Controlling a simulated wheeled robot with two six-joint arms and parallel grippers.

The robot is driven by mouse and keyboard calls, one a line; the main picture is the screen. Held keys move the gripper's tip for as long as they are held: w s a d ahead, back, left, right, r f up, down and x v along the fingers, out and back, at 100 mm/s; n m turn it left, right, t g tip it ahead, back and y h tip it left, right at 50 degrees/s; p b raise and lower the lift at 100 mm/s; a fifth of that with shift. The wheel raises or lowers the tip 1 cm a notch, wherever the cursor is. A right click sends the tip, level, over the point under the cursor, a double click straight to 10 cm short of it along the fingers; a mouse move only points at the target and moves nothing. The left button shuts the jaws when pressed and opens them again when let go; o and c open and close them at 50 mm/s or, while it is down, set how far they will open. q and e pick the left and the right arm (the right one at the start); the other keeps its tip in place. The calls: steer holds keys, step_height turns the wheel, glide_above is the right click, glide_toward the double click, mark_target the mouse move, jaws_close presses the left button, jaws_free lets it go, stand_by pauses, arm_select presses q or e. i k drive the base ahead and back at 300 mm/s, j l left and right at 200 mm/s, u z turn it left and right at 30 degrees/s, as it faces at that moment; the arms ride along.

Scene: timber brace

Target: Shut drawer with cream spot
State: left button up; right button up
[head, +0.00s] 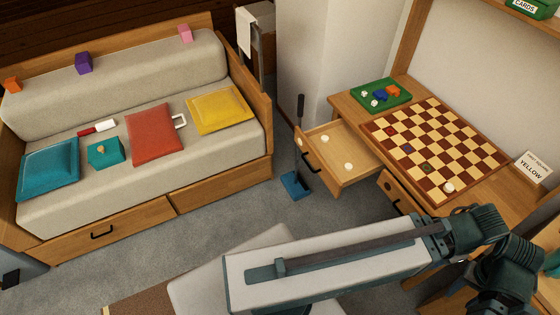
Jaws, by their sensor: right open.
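A wooden drawer (325,163) stands pulled out from the left end of the desk. Its front has a dark handle (309,161). Two small cream round pieces (335,139) lie inside on its floor. A second drawer front (390,189) with a dark handle sits to the right under the board and looks shut. My right gripper (500,290) is at the lower right, well away from the open drawer. It is open, and its fingers are partly hidden by my own wrist. My left gripper is not in view.
A checkerboard (435,148), a green tray (381,95) and a "YELLOW" card (533,169) are on the desk. A blue dustpan (295,185) with an upright handle stands just left of the drawer. A sofa (150,90) fills the left.

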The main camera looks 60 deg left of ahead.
mark_target(328, 159)
steer(key=u, duration=1.35)
steer(key=i+j, duration=0.65)
steer(key=i+l+u, duration=0.1)
steer(key=l+u, duration=0.2)
steer(key=j, duration=0.05)
